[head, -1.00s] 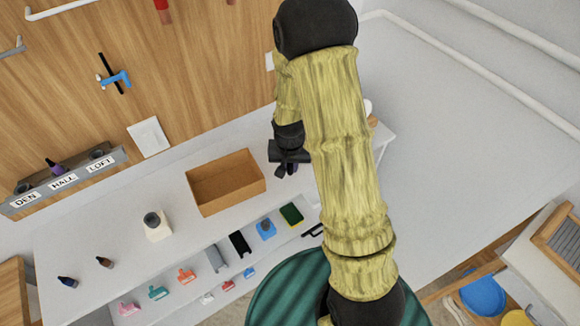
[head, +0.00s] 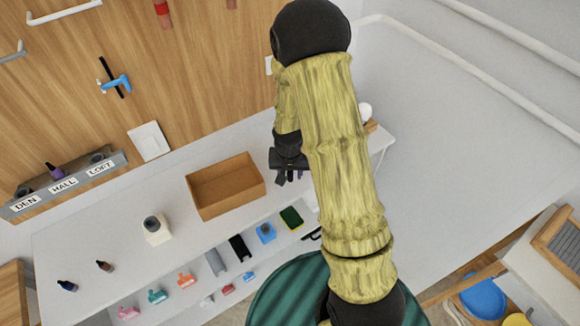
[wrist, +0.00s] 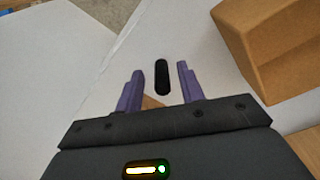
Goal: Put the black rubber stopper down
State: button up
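The black rubber stopper (wrist: 162,77) shows in the wrist view as a small dark rounded oblong over the white worktop. My gripper (wrist: 159,84) has its two purple fingers apart, one on each side of the stopper, with a visible gap on both sides. I cannot tell exactly how high the fingertips are above the worktop. In the head view my gripper (head: 290,178) is over the worktop (head: 110,220), just right of the open cardboard box. There the stopper is too small and dark to tell from the fingers.
The cardboard box (head: 256,191) stands close to my gripper. Coloured items, including a green one (head: 291,217), line the front shelf. A labelled rack (head: 66,186) is at the back left.

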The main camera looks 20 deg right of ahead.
notch_tip(320, 180, up, 12)
jog(key=s+b, duration=0.1)
jog(key=shift+s+a, duration=0.25)
dwell(0.4)
jog(key=shift+r, duration=0.1)
jog(key=s+r+n+t, duration=0.1)
jog(key=s+r+n, duration=0.2)
jog(key=s, duration=0.8)
jog(key=shift+s+d, duration=0.3)
jog(key=shift+d, duration=0.15)
jog(key=shift+w+r, duration=0.1)
